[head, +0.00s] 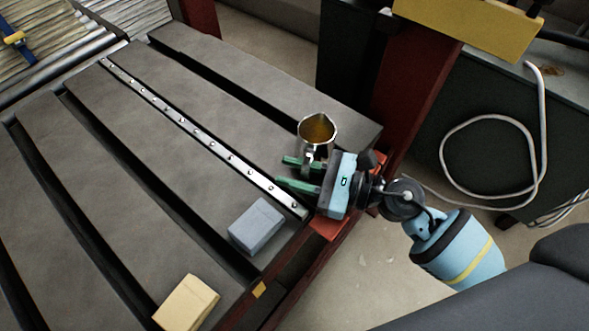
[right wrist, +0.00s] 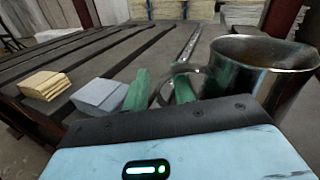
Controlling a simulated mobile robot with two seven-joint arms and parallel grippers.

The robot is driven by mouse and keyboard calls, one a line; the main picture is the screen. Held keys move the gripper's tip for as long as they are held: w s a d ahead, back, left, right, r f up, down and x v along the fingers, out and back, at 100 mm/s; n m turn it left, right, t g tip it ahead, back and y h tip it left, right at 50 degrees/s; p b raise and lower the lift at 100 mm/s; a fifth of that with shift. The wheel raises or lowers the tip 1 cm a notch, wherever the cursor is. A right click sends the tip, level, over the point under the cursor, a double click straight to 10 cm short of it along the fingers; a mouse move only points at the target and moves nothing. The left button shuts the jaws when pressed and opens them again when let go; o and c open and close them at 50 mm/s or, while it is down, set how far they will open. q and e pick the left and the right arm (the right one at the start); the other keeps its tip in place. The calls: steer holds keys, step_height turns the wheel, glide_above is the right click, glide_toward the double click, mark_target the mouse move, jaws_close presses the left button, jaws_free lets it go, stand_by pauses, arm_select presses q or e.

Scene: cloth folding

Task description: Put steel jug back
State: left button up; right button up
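The steel jug (head: 318,131) stands upright at the right end of the slatted grey table, its inside showing brownish. In the right wrist view the jug (right wrist: 262,88) fills the right side, with its handle (right wrist: 172,73) toward the fingers. My right gripper (head: 282,170) is at the handle side of the jug, low over the table. Its two green fingers are apart, and the handle loop shows around the nearer-to-jug finger in the right wrist view (right wrist: 160,84). I cannot tell whether they touch the handle. My left gripper is out of view.
A blue-grey block (head: 257,227) and a yellow block (head: 186,303) lie near the table's front edge. A metal strip (head: 200,134) with screws runs along the table. A dark red post (head: 408,95) stands behind the jug. The table's left part is clear.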

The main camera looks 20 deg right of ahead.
steer(key=shift+r, duration=0.1)
steer(key=shift+s+d+r, duration=0.1)
steer(key=shift+d, duration=0.05)
steer(key=v, duration=1.1)
steer(key=shift+s+d, duration=0.2)
steer(key=shift+d, duration=0.15)
steer(key=s+d+f+m+t+h, duration=0.15)
steer(key=s+f+m+h, duration=0.55)
steer(key=m, duration=0.9)
steer(key=s+d+f+m+t+h, duration=0.1)
steer(key=s+d+f+m+h, duration=0.25)
steer(key=s+f+m, duration=0.85)
steer(key=s+a+f+m+g+h, duration=0.1)
steer(key=s+m+g, duration=0.3)
steer(key=s+m, duration=0.5)
steer(key=s+a+f+m+g+h, duration=0.1)
steer(key=s+a+f+m+g, duration=0.1)
steer(key=s+m, duration=0.8)
steer(key=f+g, duration=0.1)
steer(key=g, duration=0.1)
steer(key=shift+s+a+g, duration=0.25)
steer(key=shift+s+g, duration=0.1)
